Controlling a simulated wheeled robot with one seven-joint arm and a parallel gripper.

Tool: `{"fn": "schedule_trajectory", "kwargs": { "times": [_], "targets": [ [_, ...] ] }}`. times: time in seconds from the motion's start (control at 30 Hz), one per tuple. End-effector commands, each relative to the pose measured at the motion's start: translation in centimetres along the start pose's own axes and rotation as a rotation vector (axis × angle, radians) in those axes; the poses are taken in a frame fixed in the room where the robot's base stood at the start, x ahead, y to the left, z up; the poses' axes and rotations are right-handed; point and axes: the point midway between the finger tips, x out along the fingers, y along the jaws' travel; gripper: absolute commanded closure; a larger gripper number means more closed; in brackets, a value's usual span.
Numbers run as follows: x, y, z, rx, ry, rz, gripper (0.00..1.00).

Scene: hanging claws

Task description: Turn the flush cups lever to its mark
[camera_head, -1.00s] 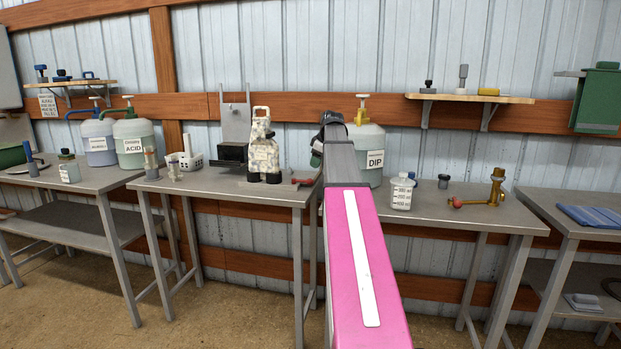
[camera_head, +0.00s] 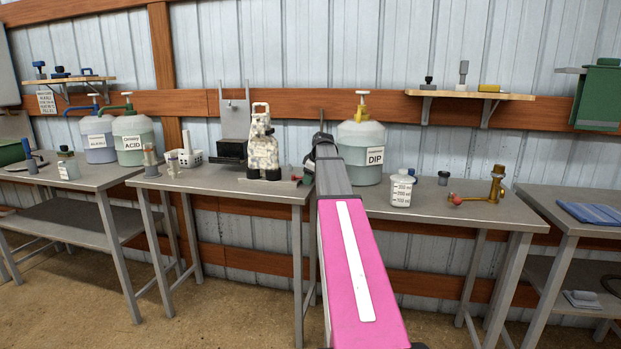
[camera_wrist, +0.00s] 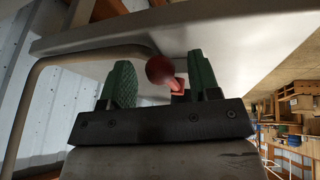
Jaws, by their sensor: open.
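A lever with a round dark-red knob (camera_wrist: 160,68) and a short red-orange arm (camera_wrist: 178,86) shows in the wrist view. The knob appears between the two green fingers of my gripper (camera_wrist: 163,80), with gaps to either side. The fingers are apart and not closed on it. In the head view my gripper (camera_head: 312,158) is at the right end of the middle table, beside the black-and-white cow-patterned unit (camera_head: 263,158). My arm hides most of the fingers and the lever there. No label or mark for the lever can be made out.
A jug labelled DIP (camera_head: 361,150) stands just right of my gripper. A measuring bottle (camera_head: 402,188) and a brass valve with a red knob (camera_head: 480,192) stand on the right table (camera_head: 430,210).

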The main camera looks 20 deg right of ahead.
Motion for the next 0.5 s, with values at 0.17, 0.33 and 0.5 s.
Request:
{"fn": "schedule_trajectory", "kwargs": {
  "times": [0.17, 0.33, 0.5],
  "targets": [
    [0.0, 0.0, -0.01, 0.0, 0.0, 0.0, 0.44],
    [-0.01, -0.01, -0.02, 0.0, 0.0, 0.0, 0.89],
    [-0.03, -0.03, -0.02, 0.001, 0.0, 0.001, 1.0]
  ]
}}
